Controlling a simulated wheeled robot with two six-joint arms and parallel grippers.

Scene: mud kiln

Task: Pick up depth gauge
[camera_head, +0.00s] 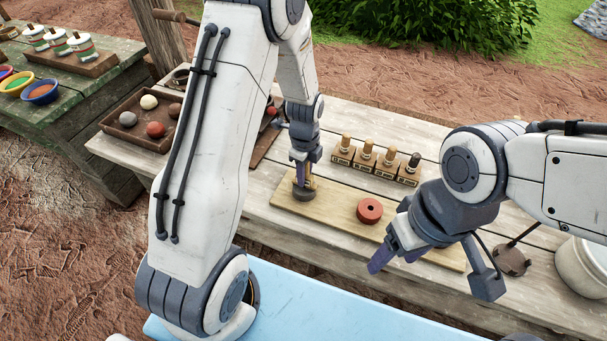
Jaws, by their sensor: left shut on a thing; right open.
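My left gripper (304,180) points down at the left part of a pale wooden board (335,213) on the table. It is shut on a small brass-coloured piece that stands at a dark round disc (304,194). The fingers partly hide this piece, and I cannot tell for sure that it is the depth gauge. My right gripper (393,258) is open and empty over the front right of the board. A red-brown disc (369,211) with a dark centre hole lies on the board between the grippers.
Several labelled wooden blocks with upright pegs (367,158) stand in a row behind the board. A tray of clay balls (148,119) is at left, partly behind my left arm. A pale pot (582,270) and a dark long-handled tool (513,260) are at right.

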